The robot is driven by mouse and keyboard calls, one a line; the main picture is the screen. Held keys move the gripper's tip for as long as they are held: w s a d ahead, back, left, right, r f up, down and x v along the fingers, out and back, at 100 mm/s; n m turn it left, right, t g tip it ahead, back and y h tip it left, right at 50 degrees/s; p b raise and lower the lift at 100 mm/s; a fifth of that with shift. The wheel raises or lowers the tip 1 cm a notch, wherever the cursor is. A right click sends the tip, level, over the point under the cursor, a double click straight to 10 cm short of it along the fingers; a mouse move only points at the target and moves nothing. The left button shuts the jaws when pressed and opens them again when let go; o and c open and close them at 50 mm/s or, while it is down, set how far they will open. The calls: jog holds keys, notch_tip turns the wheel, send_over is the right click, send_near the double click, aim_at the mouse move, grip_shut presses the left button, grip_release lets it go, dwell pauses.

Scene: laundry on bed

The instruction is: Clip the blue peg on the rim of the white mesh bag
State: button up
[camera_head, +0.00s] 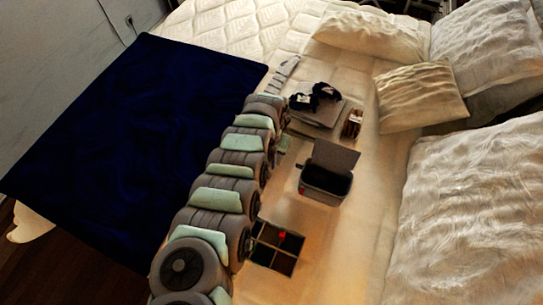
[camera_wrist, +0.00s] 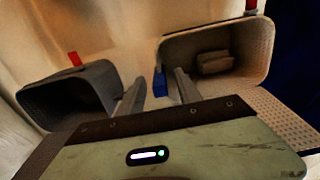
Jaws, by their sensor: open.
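In the wrist view the white mesh bag (camera_wrist: 285,115) stands at the right, its mouth open toward me and its side wall perforated. A small blue peg (camera_wrist: 160,84) is upright at the left edge of the bag's rim. It looks to be on the rim, though I cannot tell how firmly. My gripper (camera_wrist: 158,77) is open, with one finger on each side of the peg and a visible gap to both. A folded beige item lies inside the bag. In the head view I cannot make out the bag, the blue peg or my fingertips clearly.
A dark grey bag (camera_wrist: 68,98) with a red peg (camera_wrist: 75,59) on its rim stands left of my fingers. In the head view a lidded grey box (camera_head: 325,183), a divided box (camera_head: 268,258) and a tray with dark items (camera_head: 316,115) lie on the bed.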

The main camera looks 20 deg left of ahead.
jog(key=shift+r, duration=0.15)
notch_tip(320, 180, up, 10)
jog(key=shift+w+a+f+p, duration=0.1)
jog(key=shift+f+p, duration=0.1)
jog(key=shift+p, duration=0.1)
jog(key=shift+r, duration=0.45)
dwell(0.3)
